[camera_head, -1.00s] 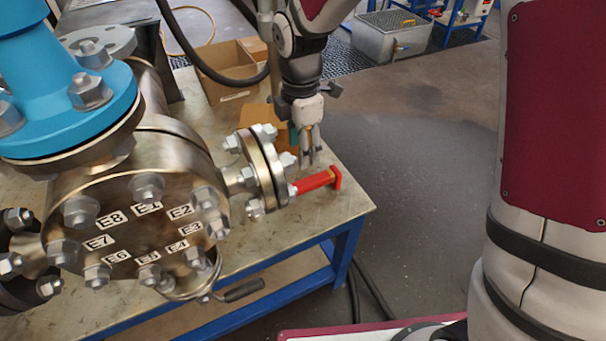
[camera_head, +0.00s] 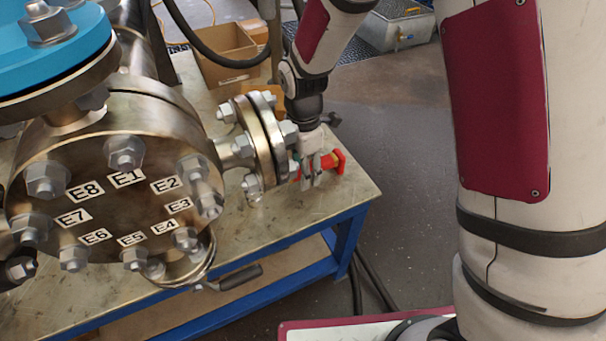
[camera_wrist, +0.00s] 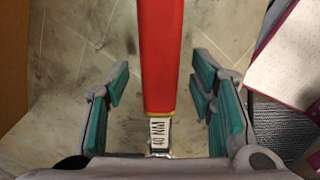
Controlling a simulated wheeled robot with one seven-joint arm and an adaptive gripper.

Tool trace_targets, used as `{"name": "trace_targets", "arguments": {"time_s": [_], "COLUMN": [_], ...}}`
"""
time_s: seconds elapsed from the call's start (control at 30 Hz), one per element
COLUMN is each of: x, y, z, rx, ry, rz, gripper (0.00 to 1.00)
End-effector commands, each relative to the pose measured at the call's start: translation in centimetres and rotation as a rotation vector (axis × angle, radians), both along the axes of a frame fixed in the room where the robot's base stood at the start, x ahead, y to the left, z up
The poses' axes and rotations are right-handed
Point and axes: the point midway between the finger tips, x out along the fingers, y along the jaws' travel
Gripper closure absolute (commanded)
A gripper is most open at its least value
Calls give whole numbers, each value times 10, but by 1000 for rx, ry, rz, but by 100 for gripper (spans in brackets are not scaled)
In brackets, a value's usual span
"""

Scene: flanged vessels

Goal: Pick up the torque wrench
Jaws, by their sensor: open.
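The torque wrench (camera_wrist: 160,60) has a red handle and a label reading "40 NM" in the wrist view. In the head view the red handle (camera_head: 337,160) shows at the right end of the table, partly hidden by my gripper and close beside the small flange. My gripper (camera_head: 313,180) is low over the table at the handle. In the wrist view my gripper (camera_wrist: 160,95) is open, with a teal-padded finger on each side of the handle and visible gaps. The wrench's far end is out of the wrist view.
A flanged vessel (camera_head: 110,165) with labelled bolts E1 to E8 stands left on the metal table (camera_head: 245,235). Its small side flange (camera_head: 258,135) is close to my gripper. A cardboard box (camera_head: 225,60) stands behind. The table's right edge is near.

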Motion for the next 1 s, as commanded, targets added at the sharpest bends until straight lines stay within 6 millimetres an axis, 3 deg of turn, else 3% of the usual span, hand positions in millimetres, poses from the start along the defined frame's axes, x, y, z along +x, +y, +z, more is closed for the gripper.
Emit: {"name": "trace_targets", "arguments": {"time_s": [0.23,0.47,0.8,1.0], "x": [0,0,1,1], "y": [0,0,1,1], "z": [-3,-3,0,26], "rx": [1,1,2,4], "ry": [-2,-2,-4,-6], "rz": [0,0,0,-1], "gripper": [50,100,100,100]}}
